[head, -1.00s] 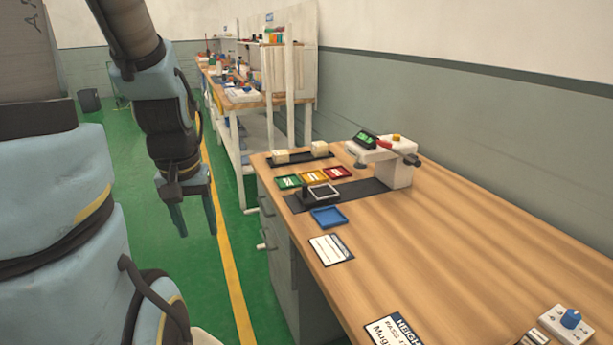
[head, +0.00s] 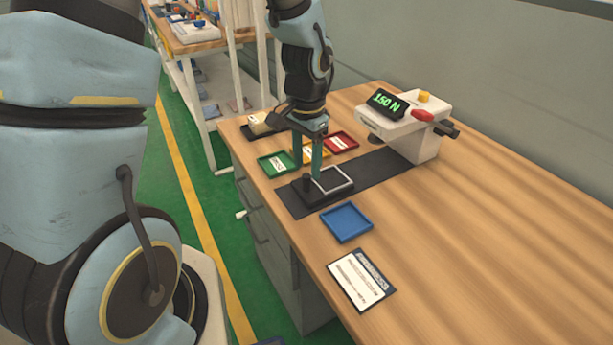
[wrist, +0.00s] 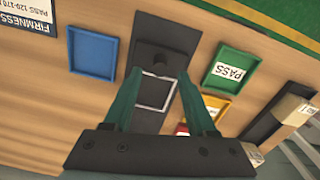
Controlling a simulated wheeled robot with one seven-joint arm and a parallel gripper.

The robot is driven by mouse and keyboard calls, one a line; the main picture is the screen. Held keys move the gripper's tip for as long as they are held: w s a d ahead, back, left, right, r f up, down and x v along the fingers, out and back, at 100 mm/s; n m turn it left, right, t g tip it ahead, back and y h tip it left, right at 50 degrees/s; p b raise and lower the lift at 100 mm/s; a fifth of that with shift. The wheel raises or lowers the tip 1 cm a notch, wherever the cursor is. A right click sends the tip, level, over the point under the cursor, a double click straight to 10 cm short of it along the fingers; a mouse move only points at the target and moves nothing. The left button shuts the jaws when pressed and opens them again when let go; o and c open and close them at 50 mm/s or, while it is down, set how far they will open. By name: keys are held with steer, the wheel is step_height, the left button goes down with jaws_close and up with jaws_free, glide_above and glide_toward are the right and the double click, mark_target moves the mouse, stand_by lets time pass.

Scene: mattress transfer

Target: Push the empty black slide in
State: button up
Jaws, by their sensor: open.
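The black slide (head: 304,192) lies on a dark track (head: 377,172) on the wooden bench. It has a light square frame (head: 343,182) on top with nothing inside it, and a dark knob at its near end. My gripper (head: 307,170) points down just above the slide. In the wrist view my gripper (wrist: 155,108) is open, its two green fingers on either side of the slide's square frame (wrist: 157,93). The knob of the slide (wrist: 157,62) shows beyond the fingertips. I cannot tell whether a finger touches the slide.
A white tester (head: 412,130) reading 150 N stands at the track's far end. Green (head: 275,163), yellow (head: 313,152) and red (head: 342,141) trays lie left of the track. A blue tray (head: 346,222) and a card (head: 361,279) lie on the near side. The bench's right part is clear.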

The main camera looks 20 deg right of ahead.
mark_target(307, 175)
steer(key=shift+f, duration=2.45)
jaws_close()
